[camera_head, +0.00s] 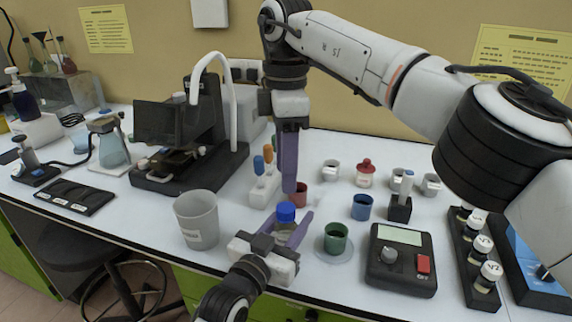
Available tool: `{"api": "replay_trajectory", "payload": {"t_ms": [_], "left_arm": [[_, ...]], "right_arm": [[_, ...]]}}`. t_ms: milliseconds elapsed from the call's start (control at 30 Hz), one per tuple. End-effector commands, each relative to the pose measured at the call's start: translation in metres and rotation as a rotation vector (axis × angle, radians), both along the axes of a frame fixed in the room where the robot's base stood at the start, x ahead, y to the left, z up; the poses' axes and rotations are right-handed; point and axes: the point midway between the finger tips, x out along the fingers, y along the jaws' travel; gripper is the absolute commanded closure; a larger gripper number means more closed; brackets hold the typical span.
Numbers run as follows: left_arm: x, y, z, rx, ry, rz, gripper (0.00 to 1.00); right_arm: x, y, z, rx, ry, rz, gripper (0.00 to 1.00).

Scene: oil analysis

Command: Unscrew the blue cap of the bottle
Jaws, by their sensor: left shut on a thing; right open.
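The bottle (284,230) stands near the front edge of the table with its blue cap (286,210) on top. My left gripper (285,229) comes from below and is shut on the bottle's body, a purple finger on each side. The bottle's lower part is hidden behind that gripper. My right gripper (289,188) is open and points straight down above the cap, its purple tips a little above it. Its fingers overlap in this view, so the gap between them is hard to see.
A grey beaker (198,222) stands left of the bottle. A green cup (335,238) on a round base is close on the right, with blue (361,207) and red (300,194) cups behind. A device with a display (400,262) and a rack of vials (474,262) are farther right.

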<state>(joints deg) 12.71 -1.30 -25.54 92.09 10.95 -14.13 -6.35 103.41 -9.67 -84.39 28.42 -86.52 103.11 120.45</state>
Motion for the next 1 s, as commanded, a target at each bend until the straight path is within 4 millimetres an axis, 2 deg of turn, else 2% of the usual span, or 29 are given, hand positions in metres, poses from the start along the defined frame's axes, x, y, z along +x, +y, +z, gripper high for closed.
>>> {"api": "replay_trajectory", "payload": {"t_ms": [133, 333, 467, 800, 1000], "left_arm": [[0.0, 0.0, -0.001, 0.002, 0.001, 0.0, 1.0], [0.0, 0.0, -0.001, 0.002, 0.001, 0.0, 1.0], [0.0, 0.0, -0.001, 0.002, 0.001, 0.0, 1.0], [0.0, 0.0, -0.001, 0.001, 0.002, 0.0, 1.0], [0.0, 0.0, -0.001, 0.001, 0.002, 0.0, 1.0]], "right_arm": [[0.0, 0.0, 0.0, 0.001, 0.001, -0.25, 0.56], [0.0, 0.0, 0.0, 0.001, 0.001, -0.434, 0.56], [0.0, -0.001, -0.007, 0.001, 0.001, -0.468, 0.56], [0.0, 0.0, -0.058, 0.001, 0.002, -0.467, 0.56], [0.0, 0.0, -0.076, 0.001, 0.0, -0.467, 0.56]]}}
